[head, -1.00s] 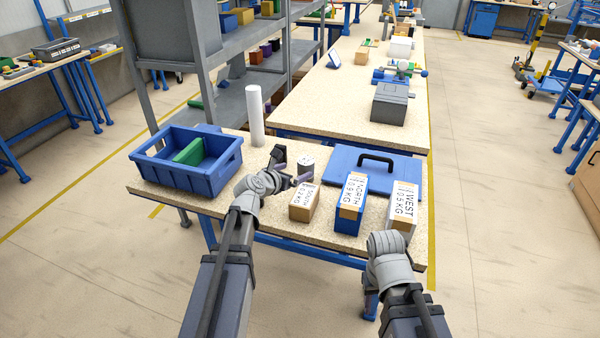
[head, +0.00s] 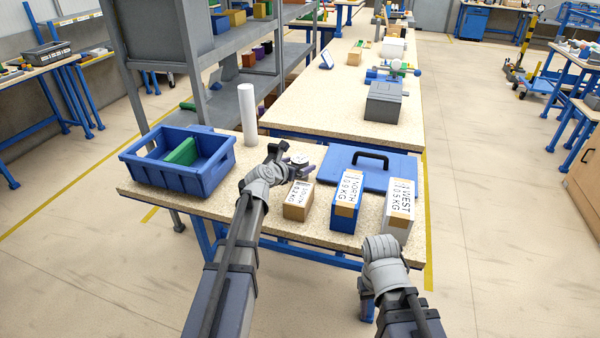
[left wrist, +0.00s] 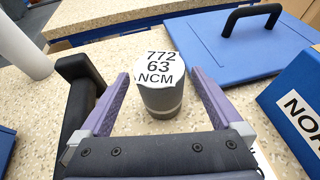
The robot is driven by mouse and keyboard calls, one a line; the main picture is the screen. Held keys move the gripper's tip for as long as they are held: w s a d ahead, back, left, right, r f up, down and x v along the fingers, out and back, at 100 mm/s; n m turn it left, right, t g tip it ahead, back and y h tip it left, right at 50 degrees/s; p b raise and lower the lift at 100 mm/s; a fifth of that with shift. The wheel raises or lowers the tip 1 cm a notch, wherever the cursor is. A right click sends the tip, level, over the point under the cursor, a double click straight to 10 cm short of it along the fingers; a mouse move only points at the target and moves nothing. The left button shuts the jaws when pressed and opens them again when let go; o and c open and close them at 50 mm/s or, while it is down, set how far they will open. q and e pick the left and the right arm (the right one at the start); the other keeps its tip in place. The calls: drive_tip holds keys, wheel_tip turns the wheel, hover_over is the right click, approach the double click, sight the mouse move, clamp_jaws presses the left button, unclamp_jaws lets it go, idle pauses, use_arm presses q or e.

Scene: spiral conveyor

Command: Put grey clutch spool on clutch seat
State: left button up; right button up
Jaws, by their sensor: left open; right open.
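The grey clutch spool (head: 299,160) stands upright on the near table. In the left wrist view this short grey cylinder (left wrist: 162,98) has a white top marked "772 63 NCM". My left gripper (left wrist: 158,97) is open, with a purple finger on each side of the spool and a visible gap to each. In the head view my left gripper (head: 290,163) is at the spool and partly covers it. My right arm's wrist is over the table's front right edge; its fingers are hidden. I cannot make out a clutch seat.
Boxes marked south (head: 298,204), north (head: 347,203) and west (head: 399,206) stand close in front of the spool. A blue case (head: 330,168) lies to its right. A blue bin (head: 135,171) and a white upright cylinder (head: 247,115) are to the left.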

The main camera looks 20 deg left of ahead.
use_arm(q)
drive_tip(key=shift+r, duration=0.1)
drive_tip(key=shift+c, duration=0.4)
clamp_jaws()
